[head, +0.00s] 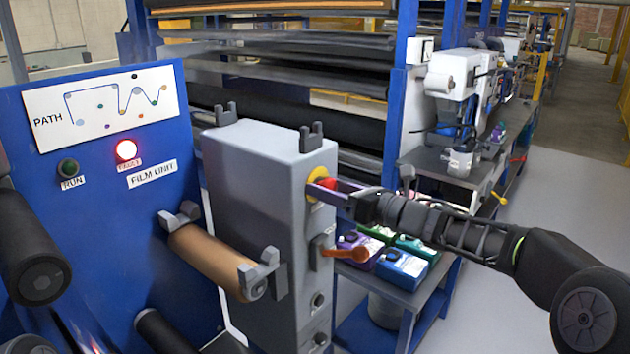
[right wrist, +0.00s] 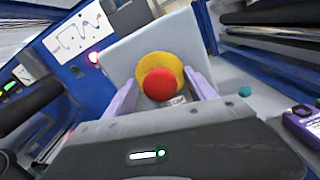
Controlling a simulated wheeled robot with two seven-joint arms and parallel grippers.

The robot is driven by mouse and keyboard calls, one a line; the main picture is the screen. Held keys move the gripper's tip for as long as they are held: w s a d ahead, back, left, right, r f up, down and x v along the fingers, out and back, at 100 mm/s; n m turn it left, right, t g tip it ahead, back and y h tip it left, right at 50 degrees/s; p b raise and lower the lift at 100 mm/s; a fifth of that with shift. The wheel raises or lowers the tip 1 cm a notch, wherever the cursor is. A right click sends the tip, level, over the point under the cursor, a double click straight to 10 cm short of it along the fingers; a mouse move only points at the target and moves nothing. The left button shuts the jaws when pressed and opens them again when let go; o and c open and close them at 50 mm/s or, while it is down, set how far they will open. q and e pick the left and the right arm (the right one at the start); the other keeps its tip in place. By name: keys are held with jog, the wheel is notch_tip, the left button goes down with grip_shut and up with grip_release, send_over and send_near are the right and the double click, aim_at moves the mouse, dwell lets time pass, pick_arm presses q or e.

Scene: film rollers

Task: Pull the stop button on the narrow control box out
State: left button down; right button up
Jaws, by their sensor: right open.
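The narrow control box (head: 270,190) is a tall grey housing in the middle of the head view. Its red stop button (head: 326,184) sits on a yellow disc (head: 313,190) high on its right-hand face. My right gripper (head: 335,186) comes in from the right with its fingers at the button. In the right wrist view the red button (right wrist: 160,84) lies between the two purple fingers, in front of the yellow disc (right wrist: 172,68). The fingers stand apart, one on each side of the button. My left gripper is not in view.
An orange-handled lever (head: 346,254) and dark knobs sit lower on the same face. A brown roller (head: 215,258) is left of the box. A blue panel (head: 100,200) carries a lit red lamp (head: 126,150). Coloured containers (head: 402,266) stand on a table below my right arm.

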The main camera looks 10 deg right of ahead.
jog(key=shift+c, duration=0.4)
grip_shut()
dwell(0.4)
